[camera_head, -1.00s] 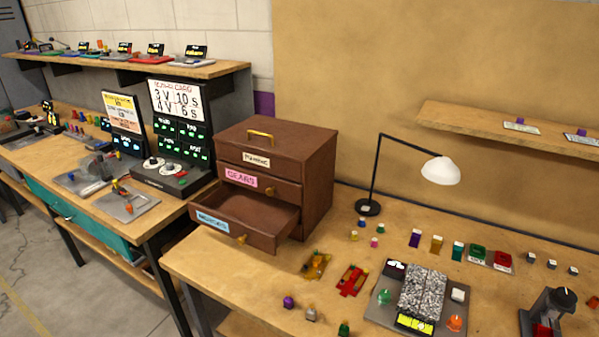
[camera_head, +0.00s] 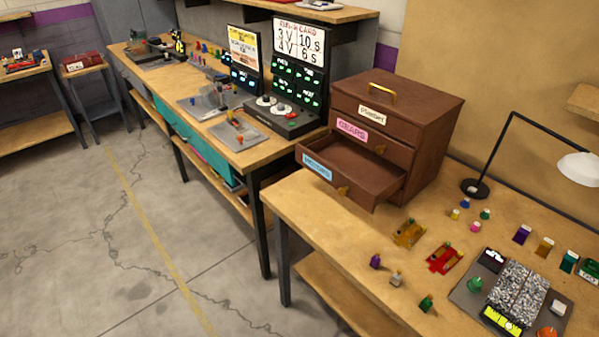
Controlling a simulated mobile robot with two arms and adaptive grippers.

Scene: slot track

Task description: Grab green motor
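A small green piece (camera_head: 426,304), likely the green motor, stands on the right workbench near its front edge. It is at the right end of a short row with a purple piece (camera_head: 375,261) and a pale grey piece (camera_head: 396,278). Its details are too small to make out. Another small green piece (camera_head: 485,214) stands farther back near the lamp. Neither of my grippers is in view.
A brown drawer cabinet (camera_head: 428,120) stands at the back left of this bench with its bottom drawer (camera_head: 360,180) pulled out. Yellow and red car chassis (camera_head: 445,258) lie nearby. A grey test board (camera_head: 465,300) is to the right. Open floor (camera_head: 90,220) lies left.

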